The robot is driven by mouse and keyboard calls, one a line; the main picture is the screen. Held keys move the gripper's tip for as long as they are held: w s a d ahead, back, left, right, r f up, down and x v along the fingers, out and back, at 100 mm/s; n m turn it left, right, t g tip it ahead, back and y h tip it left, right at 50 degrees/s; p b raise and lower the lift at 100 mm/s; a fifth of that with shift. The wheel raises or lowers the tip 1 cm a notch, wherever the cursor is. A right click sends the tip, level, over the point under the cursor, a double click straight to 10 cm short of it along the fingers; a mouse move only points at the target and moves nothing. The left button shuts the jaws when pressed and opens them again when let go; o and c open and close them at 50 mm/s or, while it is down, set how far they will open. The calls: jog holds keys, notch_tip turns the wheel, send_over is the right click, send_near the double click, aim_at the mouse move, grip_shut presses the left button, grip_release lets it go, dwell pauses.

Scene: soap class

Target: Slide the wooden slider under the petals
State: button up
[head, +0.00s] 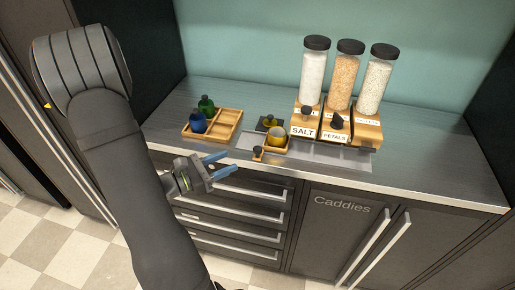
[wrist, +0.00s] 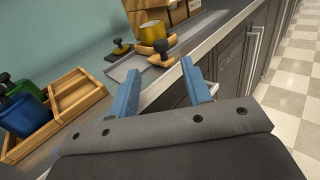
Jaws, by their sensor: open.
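The wooden slider (head: 269,151) sits on a grey metal track at the counter's front, left of the dispensers. It has a dark-topped knob and bears a yellow cup (head: 277,136). The slider also shows in the wrist view (wrist: 163,60), ahead of the fingertips. The petals dispenser (head: 334,135) is the middle of three, with a labelled wooden base and a jar of orange-tan contents. My gripper (head: 233,161) is open and empty, in front of the counter edge and left of the slider. Its blue fingers (wrist: 160,68) point toward the slider, apart from it.
The salt dispenser (head: 303,123) stands left of petals; a third stands right, its label partly hidden. A wooden divided tray (head: 228,124) holds a blue and a green bottle. A dark stamp-like piece (head: 269,122) lies behind the cup. The track (head: 322,153) runs right past the dispensers.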

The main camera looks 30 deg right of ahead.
aim_at(258, 148)
jog(key=d, duration=1.1)
jog(key=shift+d, duration=0.15)
grip_shut()
